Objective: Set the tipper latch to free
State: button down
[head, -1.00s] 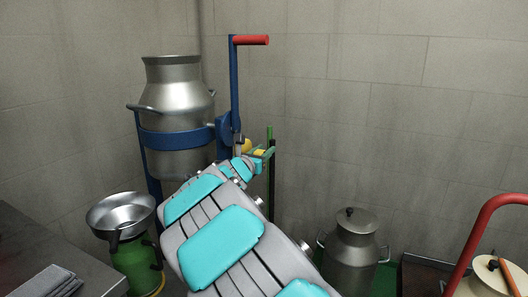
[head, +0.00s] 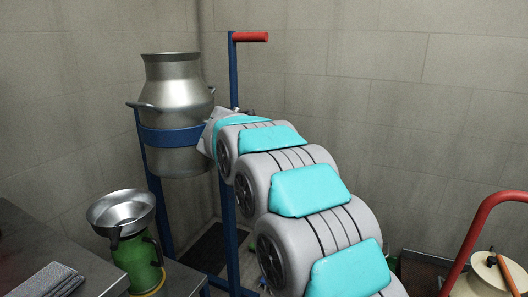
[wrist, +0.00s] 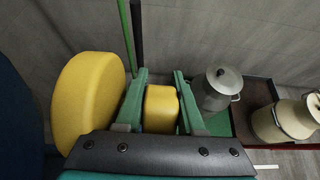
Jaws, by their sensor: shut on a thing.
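The tipper holds a metal churn (head: 178,95) upright in a blue cradle (head: 170,136), with a blue lever (head: 233,75) standing up to a red handle (head: 250,37). In the wrist view, my gripper (wrist: 160,78) has its green fingers on either side of a small yellow block (wrist: 161,108), shut on it. The block looks like the latch's grip. A larger rounded yellow piece (wrist: 88,100) sits just left of the fingers. In the head view my arm hides the gripper and the latch, so the latch's setting cannot be told.
A steel bowl (head: 120,211) sits on a green stand (head: 138,262) at lower left, beside a dark worktop (head: 40,245). A lidded can (wrist: 216,90) and a cream can (wrist: 285,118) stand beyond the fingers. A red tubular handle (head: 478,230) rises at the right.

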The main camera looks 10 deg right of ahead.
jog(key=shift+a+f+g+y, duration=0.15)
jog(key=shift+f+g+y, duration=0.1)
jog(key=shift+g+y, duration=0.2)
jog(key=shift+f+g, duration=0.1)
jog(key=shift+g, duration=0.15)
jog(key=c, duration=0.5)
grip_release()
jog(key=shift+v, duration=3.95)
